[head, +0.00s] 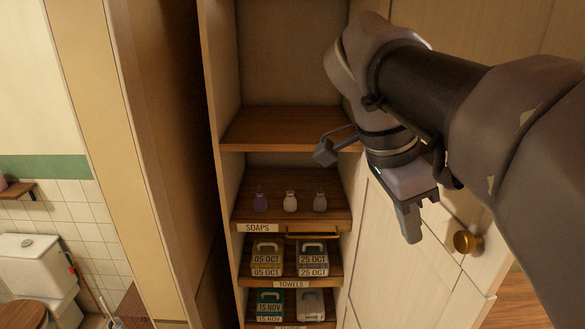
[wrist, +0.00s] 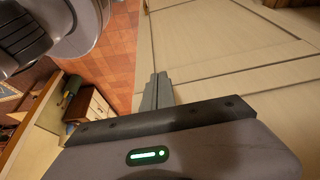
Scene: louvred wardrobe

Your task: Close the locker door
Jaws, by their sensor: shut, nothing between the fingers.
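The locker stands open in the head view, its shelves (head: 285,130) showing. The pale panelled door (head: 400,265) hangs open on the right side, with a round brass knob (head: 467,242) at its lower right. My gripper (head: 412,238) is shut and empty, in front of the door and left of the knob. In the wrist view my gripper (wrist: 157,80) points along the pale door surface (wrist: 215,50). I cannot tell whether the fingers touch the door. My arm hides the upper part of the door.
Small bottles (head: 290,202) stand on the soaps shelf, with labelled boxes (head: 267,258) on shelves below. A toilet (head: 38,275) is at the far left. Tiled floor (wrist: 118,50) and a small cabinet (wrist: 90,110) show in the wrist view.

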